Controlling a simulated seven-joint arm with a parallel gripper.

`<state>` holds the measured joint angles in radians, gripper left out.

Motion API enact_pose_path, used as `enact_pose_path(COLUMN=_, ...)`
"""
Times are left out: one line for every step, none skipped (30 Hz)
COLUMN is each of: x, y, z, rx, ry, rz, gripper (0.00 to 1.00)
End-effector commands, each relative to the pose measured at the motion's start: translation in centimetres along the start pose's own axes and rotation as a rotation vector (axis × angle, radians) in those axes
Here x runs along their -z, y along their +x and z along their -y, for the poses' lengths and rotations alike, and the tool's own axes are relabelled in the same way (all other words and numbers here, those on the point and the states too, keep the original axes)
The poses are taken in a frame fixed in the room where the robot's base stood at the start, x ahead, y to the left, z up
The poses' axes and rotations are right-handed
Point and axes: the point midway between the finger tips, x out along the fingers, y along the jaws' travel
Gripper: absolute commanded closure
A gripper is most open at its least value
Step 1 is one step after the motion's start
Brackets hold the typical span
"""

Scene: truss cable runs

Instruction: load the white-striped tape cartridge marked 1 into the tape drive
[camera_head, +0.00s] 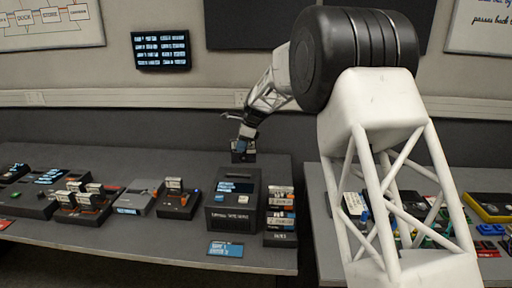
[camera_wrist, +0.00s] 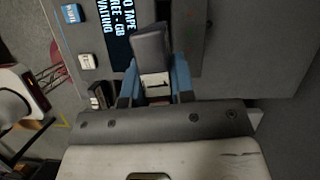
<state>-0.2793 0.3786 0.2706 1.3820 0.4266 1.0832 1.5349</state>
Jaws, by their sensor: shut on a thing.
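My gripper (camera_head: 243,143) is shut on a dark cartridge (camera_head: 243,156) with a light band. It holds the cartridge in the air above the back of the tape drive in the head view. In the wrist view my blue-sided fingers (camera_wrist: 156,88) close around the cartridge (camera_wrist: 150,42), which shows a dark end and a white patch. No number can be read on it. The tape drive (camera_head: 222,212) is a dark box with a lit screen; it also shows beneath the gripper in the wrist view (camera_wrist: 88,38).
A rack (camera_head: 280,240) of several striped cartridges stands right of the drive. A blue-lit label plate (camera_head: 226,249) lies in front. Several devices, including a dark unit (camera_head: 178,204), stand to the left. A gap separates this table from the right-hand table (camera_head: 322,240).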

Motion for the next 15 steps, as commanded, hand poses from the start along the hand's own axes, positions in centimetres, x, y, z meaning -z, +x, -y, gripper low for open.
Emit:
enact_pose_path(x=-0.7, y=0.2, z=0.0, rx=0.010, ry=0.024, rz=0.003, gripper=1.00)
enact_pose_path(x=-1.1, y=0.3, z=0.1, rx=0.016, ry=0.040, rz=0.004, gripper=1.00)
enact_pose_path(x=-1.5, y=0.4, z=0.1, rx=0.023, ry=0.057, rz=0.006, gripper=1.00)
enact_pose_path(x=-1.7, y=0.5, z=0.2, rx=0.027, ry=0.070, rz=0.008, gripper=1.00)
enact_pose_path(x=-1.9, y=0.6, z=0.2, rx=0.031, ry=0.079, rz=0.009, gripper=1.00)
enact_pose_path(x=-2.1, y=0.6, z=0.2, rx=0.035, ry=0.091, rz=0.010, gripper=1.00)
enact_pose_path(x=-2.2, y=0.7, z=0.2, rx=0.037, ry=0.097, rz=0.011, gripper=1.00)
enact_pose_path(x=-2.3, y=0.7, z=0.3, rx=0.040, ry=0.102, rz=0.012, gripper=1.00)
enact_pose_path(x=-2.4, y=0.7, z=0.3, rx=0.041, ry=0.107, rz=0.012, gripper=1.00)
enact_pose_path(x=-2.4, y=0.7, z=0.3, rx=0.042, ry=0.109, rz=0.013, gripper=1.00)
enact_pose_path(x=-2.5, y=0.7, z=0.3, rx=0.043, ry=0.111, rz=0.013, gripper=1.00)
enact_pose_path(x=-2.5, y=0.7, z=0.3, rx=0.043, ry=0.112, rz=0.013, gripper=1.00)
enact_pose_path(x=-2.5, y=0.7, z=0.3, rx=0.043, ry=0.112, rz=0.013, gripper=1.00)
enact_pose_path(x=-2.5, y=0.7, z=0.3, rx=0.043, ry=0.112, rz=0.013, gripper=1.00)
enact_pose_path(x=-2.5, y=0.7, z=0.3, rx=0.043, ry=0.111, rz=0.013, gripper=1.00)
